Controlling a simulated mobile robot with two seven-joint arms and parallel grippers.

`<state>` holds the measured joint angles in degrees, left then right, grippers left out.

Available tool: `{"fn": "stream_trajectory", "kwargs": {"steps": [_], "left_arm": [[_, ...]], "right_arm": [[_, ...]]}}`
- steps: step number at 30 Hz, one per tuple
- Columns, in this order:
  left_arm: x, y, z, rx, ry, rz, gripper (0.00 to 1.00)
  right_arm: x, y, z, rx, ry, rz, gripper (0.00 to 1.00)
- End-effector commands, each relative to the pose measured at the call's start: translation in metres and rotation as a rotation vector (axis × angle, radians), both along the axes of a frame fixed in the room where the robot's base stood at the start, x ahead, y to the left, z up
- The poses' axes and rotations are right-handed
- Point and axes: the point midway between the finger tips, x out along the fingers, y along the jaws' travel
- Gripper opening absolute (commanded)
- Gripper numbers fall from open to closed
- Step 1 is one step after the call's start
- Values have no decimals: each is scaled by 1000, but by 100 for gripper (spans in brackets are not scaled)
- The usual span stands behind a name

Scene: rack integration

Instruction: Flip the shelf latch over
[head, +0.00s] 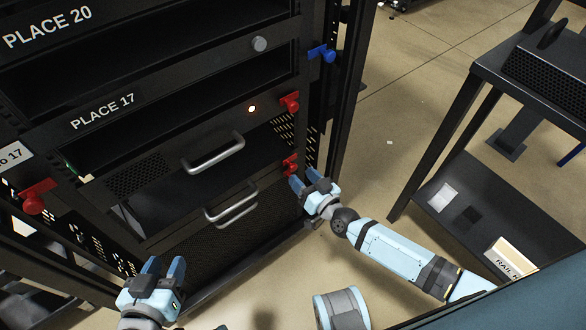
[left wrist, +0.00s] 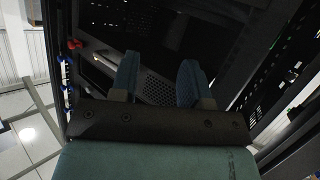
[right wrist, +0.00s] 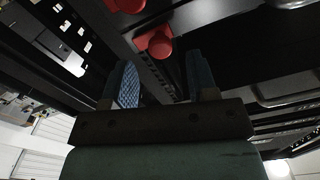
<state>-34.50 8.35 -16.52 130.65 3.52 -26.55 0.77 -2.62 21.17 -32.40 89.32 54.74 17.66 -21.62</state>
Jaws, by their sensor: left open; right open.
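Red latches sit on the rack posts: an upper right one (head: 290,102), a lower right one (head: 290,165) and a left one (head: 36,197). A blue latch (head: 322,53) is higher on the right post. My right gripper (head: 301,182) is open and empty just below the lower right red latch. In the right wrist view a red latch (right wrist: 157,44) shows beyond the fingers, apart from them. My left gripper (head: 164,264) is open and empty low in front of the rack. A red latch (left wrist: 74,43) shows at the left of the left wrist view.
The rack (head: 330,120) holds drawers with an upper handle (head: 214,155) and lower handles (head: 232,205) that stick out beside my right gripper. A dark table (head: 480,70) with a lower shelf and a box (head: 512,262) stands at right. Floor between is mostly clear.

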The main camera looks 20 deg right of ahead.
Motion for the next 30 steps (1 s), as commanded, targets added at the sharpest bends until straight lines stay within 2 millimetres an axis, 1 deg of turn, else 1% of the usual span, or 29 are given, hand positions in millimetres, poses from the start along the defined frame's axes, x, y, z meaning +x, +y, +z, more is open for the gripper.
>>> {"fn": "stream_trajectory", "kwargs": {"steps": [1, 3, 6, 9, 14, 20, 23, 24, 26, 27, 30], "left_arm": [[3, -2, 4, -11, -24, -3, 43], [6, -6, 14, -24, -57, -11, 43], [10, -9, 22, -36, -93, -21, 43], [11, -9, 26, -41, -110, -25, 43], [12, -10, 32, -50, -126, -26, 43], [13, -11, 31, -52, -125, -24, 43], [12, -11, 30, -52, -119, -24, 43], [12, -11, 29, -52, -117, -23, 43], [12, -11, 27, -52, -113, -23, 43], [11, -11, 26, -51, -110, -23, 43], [10, -11, 24, -50, -104, -22, 43]], "right_arm": [[10, 4, -1, 1, -3, -1, 53], [21, 8, -1, 1, -3, -1, 53], [33, 12, -2, 0, 0, 0, 53], [41, 15, 0, -1, -1, 1, 53], [45, 17, -1, 0, 1, 0, 53], [45, 17, 0, 0, 1, 0, 53], [45, 17, 0, 0, 1, 0, 32], [45, 17, 0, 0, 1, 0, 23], [45, 17, 0, 0, 0, 0, 10], [45, 17, 0, 0, 0, 0, 0], [45, 17, 0, 0, 0, 0, 0]]}}
